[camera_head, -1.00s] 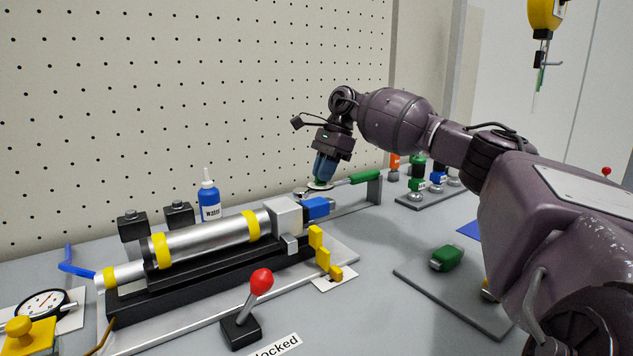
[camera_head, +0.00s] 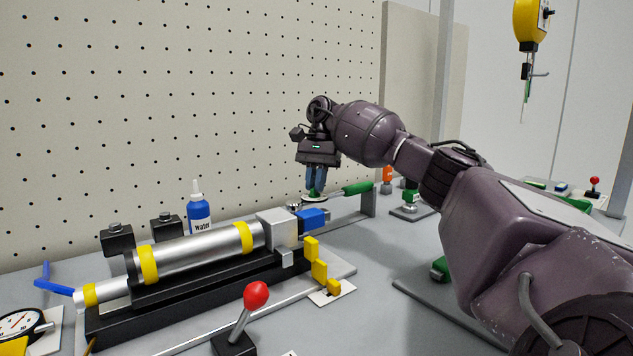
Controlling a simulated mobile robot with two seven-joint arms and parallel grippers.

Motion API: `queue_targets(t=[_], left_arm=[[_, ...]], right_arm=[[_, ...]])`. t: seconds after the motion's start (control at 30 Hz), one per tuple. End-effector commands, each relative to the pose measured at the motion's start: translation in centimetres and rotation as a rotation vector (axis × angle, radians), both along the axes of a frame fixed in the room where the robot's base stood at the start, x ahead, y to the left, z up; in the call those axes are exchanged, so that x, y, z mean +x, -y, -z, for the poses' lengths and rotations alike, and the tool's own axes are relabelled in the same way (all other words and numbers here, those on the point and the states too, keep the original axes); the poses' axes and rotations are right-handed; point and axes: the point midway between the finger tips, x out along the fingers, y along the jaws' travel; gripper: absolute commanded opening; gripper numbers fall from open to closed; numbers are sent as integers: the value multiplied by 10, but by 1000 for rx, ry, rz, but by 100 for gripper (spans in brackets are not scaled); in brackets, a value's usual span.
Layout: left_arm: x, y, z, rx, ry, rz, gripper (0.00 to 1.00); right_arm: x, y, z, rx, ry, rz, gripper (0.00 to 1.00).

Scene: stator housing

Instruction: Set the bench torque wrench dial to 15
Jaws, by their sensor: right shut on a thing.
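The bench torque wrench (camera_head: 357,188) has a green handle and lies on a grey stand at the back of the bench, behind the blue-ended cylinder. Its dial (camera_head: 314,203) is a pale disc with a green knob at the wrench's left end. My right gripper (camera_head: 315,193) points down with its blue fingers shut on the green knob of the dial. The dial's numbers and pointer are too small to read. My left gripper is not in view.
A metal cylinder with yellow bands (camera_head: 195,252) lies in a black cradle in front of the wrench. A blue water bottle (camera_head: 199,210) stands behind it. A red-knobbed lever (camera_head: 256,295) stands in front. A grey plate with a green part (camera_head: 439,268) lies at the right, under my arm.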

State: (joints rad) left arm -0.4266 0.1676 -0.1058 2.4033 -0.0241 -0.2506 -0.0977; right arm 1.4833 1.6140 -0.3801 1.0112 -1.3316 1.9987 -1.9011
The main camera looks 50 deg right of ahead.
Motion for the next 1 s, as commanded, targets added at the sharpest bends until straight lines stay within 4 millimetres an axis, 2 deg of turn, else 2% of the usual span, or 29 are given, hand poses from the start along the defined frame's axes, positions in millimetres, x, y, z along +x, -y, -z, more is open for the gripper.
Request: queue_targets(t=[0.47,0.5,0.63,1.0], left_arm=[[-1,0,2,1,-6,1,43],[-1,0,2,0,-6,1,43],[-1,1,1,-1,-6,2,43],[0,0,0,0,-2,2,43]], right_arm=[[1,0,1,0,1,-13,0],[1,0,1,0,1,-13,16],[0,0,1,0,0,-12,36],[0,0,-2,0,1,-12,37]])
